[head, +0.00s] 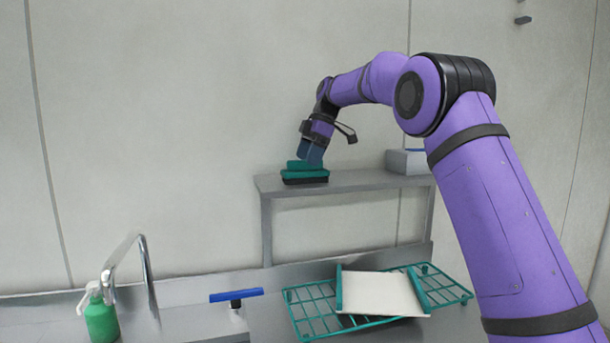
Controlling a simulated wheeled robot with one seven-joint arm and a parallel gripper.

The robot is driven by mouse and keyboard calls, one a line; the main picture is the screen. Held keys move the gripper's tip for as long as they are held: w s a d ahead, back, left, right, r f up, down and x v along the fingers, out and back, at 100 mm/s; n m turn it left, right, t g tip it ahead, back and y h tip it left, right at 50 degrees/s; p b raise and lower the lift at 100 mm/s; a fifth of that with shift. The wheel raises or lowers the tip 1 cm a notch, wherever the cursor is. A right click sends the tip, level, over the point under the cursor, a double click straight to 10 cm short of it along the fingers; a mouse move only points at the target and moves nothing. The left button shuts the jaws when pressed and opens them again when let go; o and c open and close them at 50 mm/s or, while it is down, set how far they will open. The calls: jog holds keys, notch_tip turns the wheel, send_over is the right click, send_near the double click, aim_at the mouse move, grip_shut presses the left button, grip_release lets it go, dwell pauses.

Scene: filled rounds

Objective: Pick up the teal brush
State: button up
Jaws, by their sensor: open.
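The teal brush (304,175) lies on the left end of the raised grey shelf (345,187). It has a teal upper part and a dark underside. My gripper (310,155) points down right at the top of the brush. Its fingers overlap the upper part of the brush in this view. I cannot tell from here whether they touch it or straddle it. The jaws are open.
A grey box (405,161) stands at the right of the shelf. Below are a teal wire rack (310,313) with a white board (380,293), a blue-handled tool (236,296), a green pump bottle (101,320) and a curved metal tap (147,262). The wall is close behind.

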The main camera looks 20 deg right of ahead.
aim_at(303, 170)
jog(key=x, duration=0.4)
jog(key=shift+s+a, duration=0.1)
jog(key=shift+a, duration=0.1)
jog(key=shift+f, duration=0.2)
dwell(0.4)
jog(key=shift+c, duration=0.2)
jog(key=c, duration=1)
